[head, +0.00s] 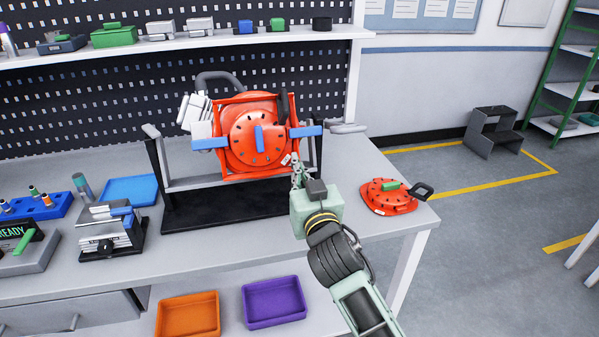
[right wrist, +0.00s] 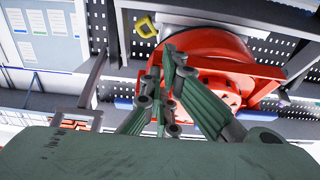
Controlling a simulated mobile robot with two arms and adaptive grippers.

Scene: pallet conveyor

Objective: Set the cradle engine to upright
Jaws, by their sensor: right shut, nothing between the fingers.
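The red engine (head: 262,140) hangs in the black and grey cradle (head: 225,205) on the bench. It has a round face with a blue bar, blue side arms and a grey curved pipe on top. Its red frame looks slightly tilted. My right gripper (head: 297,168) is at the engine's lower right edge, shut and empty. In the right wrist view, the gripper fingers (right wrist: 165,95) are close in front of the engine (right wrist: 215,80); I cannot tell whether they touch it. My left gripper is not in view.
A red round part with a green block (head: 390,195) lies at the bench's right end. A grey vise-like device (head: 108,230), blue tray (head: 130,190) and blue holder (head: 38,205) stand left. Orange (head: 188,315) and purple (head: 274,302) bins sit below. A shelf (head: 200,43) runs behind.

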